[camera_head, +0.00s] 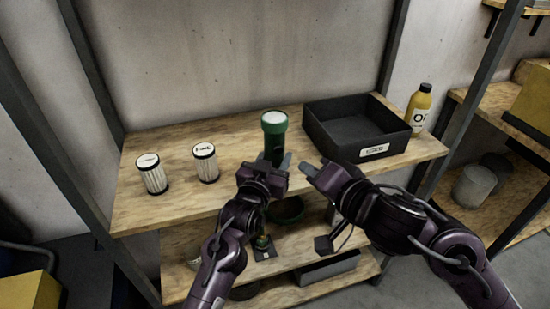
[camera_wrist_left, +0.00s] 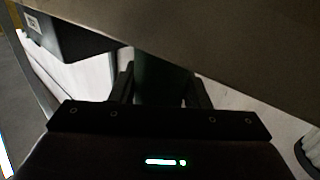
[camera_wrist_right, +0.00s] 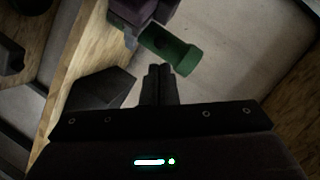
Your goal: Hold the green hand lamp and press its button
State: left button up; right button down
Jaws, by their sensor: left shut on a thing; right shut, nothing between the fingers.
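The green hand lamp (camera_head: 273,128) is upright above the shelf's top board, its pale round end facing up. My left gripper (camera_head: 273,164) is shut on its lower body. In the left wrist view the dark green body (camera_wrist_left: 160,80) sits between the two fingers. In the right wrist view the lamp (camera_wrist_right: 172,50) shows with a dark spot on its side, possibly the button. My right gripper (camera_head: 306,170) is shut and empty, just right of the lamp and apart from it. Its closed fingertips (camera_wrist_right: 159,72) point near the lamp. The lamp's lower end is hidden.
A black open bin (camera_head: 328,137) stands right of the lamp, with a yellow bottle (camera_head: 419,108) beyond it. Two white canisters (camera_head: 152,174) (camera_head: 205,162) stand at left on the wooden board (camera_head: 140,214). A lower shelf holds other items. Dark posts flank the rack.

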aim_at(278, 151)
dwell(0.4)
jog(key=w+a+f+n+g+y, duration=0.3)
jog(key=w+n+y, duration=0.2)
jog(key=y, duration=0.5)
jog(key=shift+w+a+f+n+y, duration=0.25)
jog(key=shift+w+a+n+y, duration=0.1)
jog(key=shift+w, duration=0.5)
jog(key=shift+w, duration=0.15)
dwell(1.9)
